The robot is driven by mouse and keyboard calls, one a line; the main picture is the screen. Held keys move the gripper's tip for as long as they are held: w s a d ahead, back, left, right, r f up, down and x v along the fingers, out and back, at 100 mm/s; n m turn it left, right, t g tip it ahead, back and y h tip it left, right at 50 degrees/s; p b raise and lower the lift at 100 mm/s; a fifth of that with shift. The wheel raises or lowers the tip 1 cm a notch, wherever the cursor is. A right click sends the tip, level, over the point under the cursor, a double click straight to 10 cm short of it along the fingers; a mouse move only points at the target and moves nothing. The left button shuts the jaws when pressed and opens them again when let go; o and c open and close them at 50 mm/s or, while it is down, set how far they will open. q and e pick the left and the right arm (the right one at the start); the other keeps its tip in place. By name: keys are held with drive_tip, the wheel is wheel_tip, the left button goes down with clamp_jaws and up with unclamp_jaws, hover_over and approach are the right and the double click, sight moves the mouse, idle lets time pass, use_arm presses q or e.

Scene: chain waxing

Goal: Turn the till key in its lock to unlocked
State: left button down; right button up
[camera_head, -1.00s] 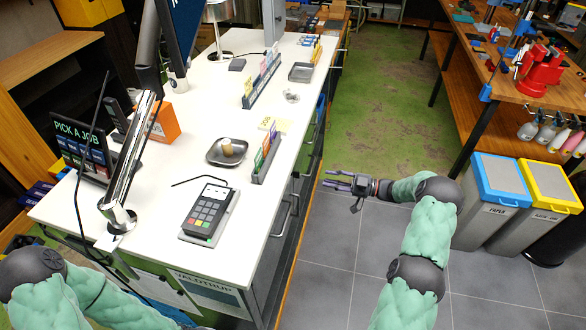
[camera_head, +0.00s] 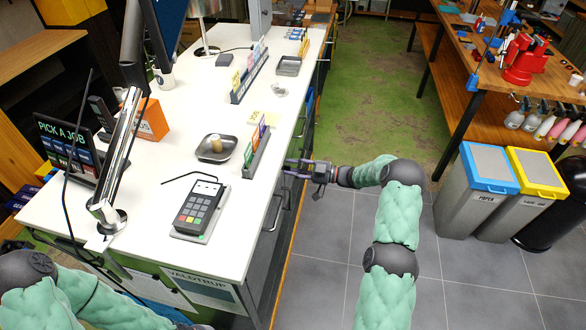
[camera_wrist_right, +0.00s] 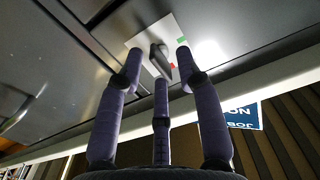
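The till key (camera_wrist_right: 160,58) is a dark, flat-handled piece in the right wrist view. It stands out from a pale lock plate (camera_wrist_right: 172,32) with a green mark and a red mark, on the grey drawer front. My right gripper (camera_wrist_right: 160,70) has three purple fingers spread apart, with the key showing between their tips. I cannot tell whether any finger touches it. In the head view my right gripper (camera_head: 298,168) is at the aisle side of the white counter, and the key and lock are hidden there. My left arm shows at the lower left, without its gripper.
The white counter (camera_head: 184,108) carries a card terminal (camera_head: 200,208), a metal dish (camera_head: 216,148) and a card rack (camera_head: 257,150) near this edge. Drawer handles jut from its side. Bins (camera_head: 478,185) and a wooden workbench stand right; the aisle floor between is clear.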

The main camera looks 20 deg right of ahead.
clamp_jaws()
drive_tip(key=shift+s+a+f+n+b, duration=0.1)
drive_tip(key=shift+s+n+b, duration=0.05)
drive_tip(key=shift+n+b, duration=4.6)
drive_tip(key=shift+s+a+f+n+b, duration=0.1)
drive_tip(key=shift+n+b, duration=4.15)
drive_tip(key=shift+b, duration=0.9)
drive_tip(key=shift+r, duration=0.1)
unclamp_jaws()
